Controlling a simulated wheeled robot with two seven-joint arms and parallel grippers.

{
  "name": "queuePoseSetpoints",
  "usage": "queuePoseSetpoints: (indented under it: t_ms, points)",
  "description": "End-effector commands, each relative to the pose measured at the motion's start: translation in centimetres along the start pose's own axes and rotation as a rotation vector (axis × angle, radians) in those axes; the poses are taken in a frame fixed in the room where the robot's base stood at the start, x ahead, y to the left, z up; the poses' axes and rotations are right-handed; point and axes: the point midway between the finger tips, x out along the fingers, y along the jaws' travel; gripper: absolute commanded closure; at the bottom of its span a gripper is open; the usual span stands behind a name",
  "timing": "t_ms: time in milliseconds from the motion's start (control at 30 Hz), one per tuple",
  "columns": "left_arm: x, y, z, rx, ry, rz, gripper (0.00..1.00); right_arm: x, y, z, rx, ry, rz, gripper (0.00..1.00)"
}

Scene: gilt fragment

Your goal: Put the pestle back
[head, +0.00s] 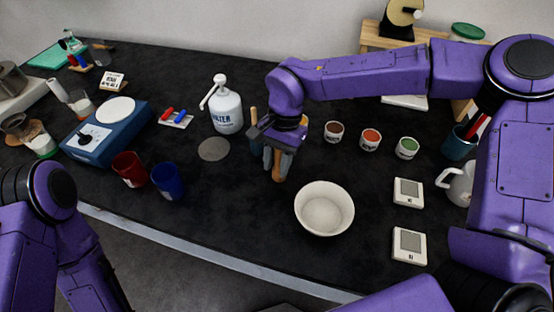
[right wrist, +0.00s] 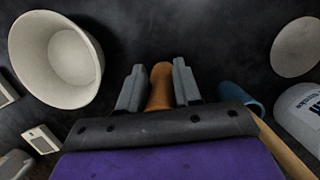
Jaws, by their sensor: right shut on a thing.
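The pestle is a brown wooden, round-ended piece (right wrist: 160,85), seen between the fingers of my right gripper (right wrist: 158,88) in the right wrist view. In the head view, my right gripper (head: 277,160) is shut on the pestle (head: 279,174), and its lower end points down above the black table. The gripper is behind and left of a white bowl (head: 324,212), apart from it; the bowl also shows in the right wrist view (right wrist: 72,62). The bowl looks empty. The pestle's upper part is hidden by the gripper. My left gripper is out of view.
A blue holder (right wrist: 238,95) with a wooden stick (right wrist: 285,150) stands close behind my right gripper. A white water bottle (head: 227,110) and grey disc (head: 214,149) are to its left. Small pots (head: 370,139) and two white devices (head: 408,192) are to the right.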

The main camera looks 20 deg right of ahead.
Motion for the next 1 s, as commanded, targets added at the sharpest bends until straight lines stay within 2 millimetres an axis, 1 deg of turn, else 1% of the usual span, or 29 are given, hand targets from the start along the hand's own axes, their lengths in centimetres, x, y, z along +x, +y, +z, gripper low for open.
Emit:
queuePoseSetpoints:
  t_ms: [333, 367, 400, 433, 667, 767, 867, 967, 1000]
  points:
    - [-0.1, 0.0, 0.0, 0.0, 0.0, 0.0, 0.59, 0.4, 0.0, -0.1, 0.0, -0.001, 0.001, 0.98]
    - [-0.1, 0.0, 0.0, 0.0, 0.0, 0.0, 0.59, 0.4, 0.0, -0.1, 0.0, -0.001, 0.001, 0.6]
    - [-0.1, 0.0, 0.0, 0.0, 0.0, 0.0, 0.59, 0.4, 0.0, -0.1, 0.0, -0.001, 0.0, 0.47]
    - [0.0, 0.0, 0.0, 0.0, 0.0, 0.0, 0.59, 0.4, 0.0, -0.1, 0.0, -0.001, 0.0, 0.41]
    - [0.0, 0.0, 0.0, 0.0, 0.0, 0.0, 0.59, 0.3, 0.0, -0.1, 0.0, 0.0, 0.0, 0.41]
    - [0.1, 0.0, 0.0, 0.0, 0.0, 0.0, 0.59, 0.0, 0.0, 0.0, -0.001, 0.001, -0.001, 0.41]
    - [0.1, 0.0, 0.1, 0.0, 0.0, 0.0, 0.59, -1.6, -0.1, 0.0, 0.0, 0.002, -0.004, 0.41]
    - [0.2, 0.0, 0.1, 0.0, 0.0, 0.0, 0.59, -4.1, -0.1, 0.0, 0.001, 0.003, -0.005, 0.41]
    - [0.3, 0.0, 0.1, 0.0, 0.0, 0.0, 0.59, -5.2, -0.1, 0.0, 0.0, 0.003, -0.005, 0.41]
